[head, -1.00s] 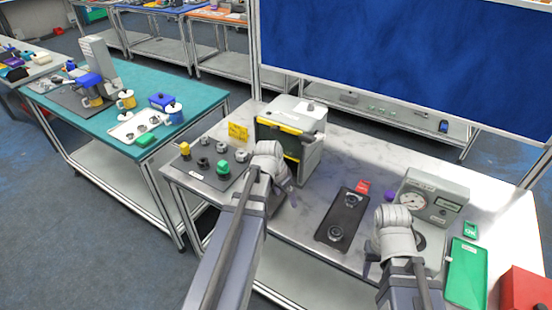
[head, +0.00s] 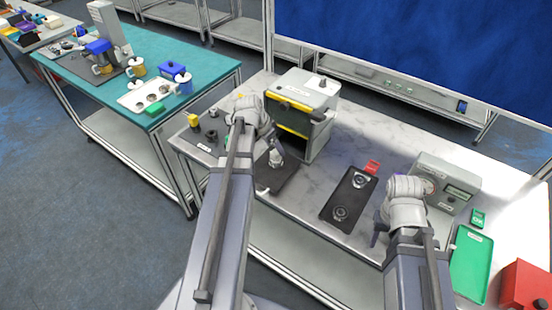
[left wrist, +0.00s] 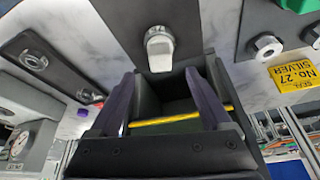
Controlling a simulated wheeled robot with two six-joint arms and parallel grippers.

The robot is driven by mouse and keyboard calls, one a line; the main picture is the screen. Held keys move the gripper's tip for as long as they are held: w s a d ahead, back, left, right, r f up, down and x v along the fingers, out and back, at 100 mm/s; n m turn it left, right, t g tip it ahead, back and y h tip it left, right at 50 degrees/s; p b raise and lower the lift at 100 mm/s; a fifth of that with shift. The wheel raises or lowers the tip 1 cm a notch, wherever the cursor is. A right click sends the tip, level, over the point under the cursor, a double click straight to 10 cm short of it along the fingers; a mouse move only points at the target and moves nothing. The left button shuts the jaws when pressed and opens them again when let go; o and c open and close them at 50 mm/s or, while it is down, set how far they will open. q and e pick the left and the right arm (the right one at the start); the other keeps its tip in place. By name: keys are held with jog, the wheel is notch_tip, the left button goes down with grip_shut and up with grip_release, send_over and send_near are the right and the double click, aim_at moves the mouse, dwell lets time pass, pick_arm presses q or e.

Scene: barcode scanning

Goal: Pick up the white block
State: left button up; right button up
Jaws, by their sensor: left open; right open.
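A whitish block (left wrist: 159,42) with a rounded grey-white top stands on a dark mat in the left wrist view. In the head view it seems to be the pale upright piece (head: 277,156) on the dark mat (head: 268,182) in front of the grey machine. My left gripper (left wrist: 163,84) is open and empty, with its fingers pointing toward the block and the block just beyond the fingertips. The left fingers are mostly hidden by my arm in the head view. My right gripper (head: 378,232) is open and empty beside the gauge device.
The grey machine (head: 305,95) with yellow edges stands close to the left gripper. A parts board (head: 200,135) lies to its left. A black tray (head: 349,193) with two rings lies between the arms. A green tray (head: 471,262) and red box (head: 526,287) are at right.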

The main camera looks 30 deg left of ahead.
aim_at(276, 152)
pick_arm(q)
jog(key=shift+s+a+b+x, duration=0.15)
jog(key=shift+b+x, duration=1)
jog(key=shift+s+a+b+x, duration=0.1)
jog(key=shift+b+x, duration=1)
jog(key=shift+x, duration=0.05)
jog(key=shift+w+d+f+b, duration=0.1)
jog(key=shift+w+f+b, duration=0.05)
jog(key=shift+f+b, duration=0.2)
jog(key=shift+r, duration=0.1)
jog(key=shift+c, duration=0.5)
grip_shut()
